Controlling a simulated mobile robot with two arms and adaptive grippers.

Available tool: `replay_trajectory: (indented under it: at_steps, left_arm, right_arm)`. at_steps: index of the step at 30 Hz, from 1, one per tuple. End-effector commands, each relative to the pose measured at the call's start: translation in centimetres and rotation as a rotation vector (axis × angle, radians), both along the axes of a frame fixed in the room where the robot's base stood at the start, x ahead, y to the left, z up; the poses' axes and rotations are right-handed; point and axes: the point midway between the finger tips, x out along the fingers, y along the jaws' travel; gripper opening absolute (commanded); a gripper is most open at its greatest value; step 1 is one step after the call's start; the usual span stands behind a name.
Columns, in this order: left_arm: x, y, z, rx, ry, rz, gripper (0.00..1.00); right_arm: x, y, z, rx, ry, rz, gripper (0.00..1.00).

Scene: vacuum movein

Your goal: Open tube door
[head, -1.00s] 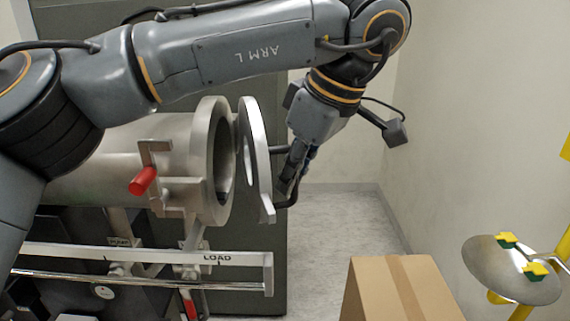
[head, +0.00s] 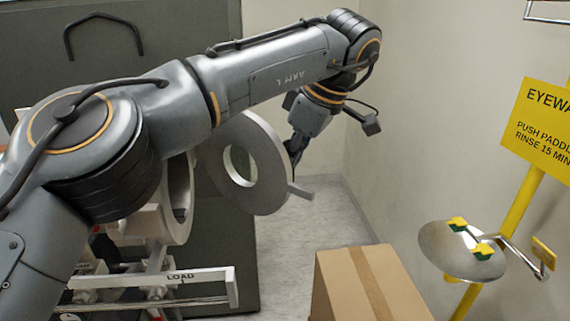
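The tube door (head: 268,165) is a grey metal disc with a round opening in its middle and a tab at its lower right edge. It stands swung away from the tube's flanged mouth (head: 179,200), which is partly hidden behind my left arm. My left gripper (head: 296,158) is at the door's right edge, on its far side. Its fingers are small and partly hidden, so I cannot tell whether they touch or grip the door. My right gripper is not in view.
A cardboard box (head: 335,285) stands in front at the lower middle. An eyewash basin (head: 450,262) on a yellow stand (head: 520,205) is at the right. A rail marked LOAD (head: 205,277) runs below the tube.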

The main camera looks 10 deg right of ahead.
Motion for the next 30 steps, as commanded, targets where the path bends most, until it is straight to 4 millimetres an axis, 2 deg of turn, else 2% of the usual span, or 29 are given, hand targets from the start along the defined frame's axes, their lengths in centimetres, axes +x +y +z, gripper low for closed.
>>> replay_trajectory:
  at_steps: [11,12,15,30]
  left_arm:
    - [-0.09,-0.21,0.02,-0.003,0.004,-0.006,0.0]
    - [-0.09,-0.2,0.02,-0.004,0.004,-0.005,0.18]
    - [-0.07,-0.15,0.03,-0.003,0.003,-0.004,0.34]
    - [0.01,-0.03,0.05,-0.001,0.001,0.0,0.34]
  right_arm:
    - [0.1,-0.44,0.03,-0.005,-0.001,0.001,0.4]
    - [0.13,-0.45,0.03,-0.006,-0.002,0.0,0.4]
    - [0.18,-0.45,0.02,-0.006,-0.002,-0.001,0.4]
    - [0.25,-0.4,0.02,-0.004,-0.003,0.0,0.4]
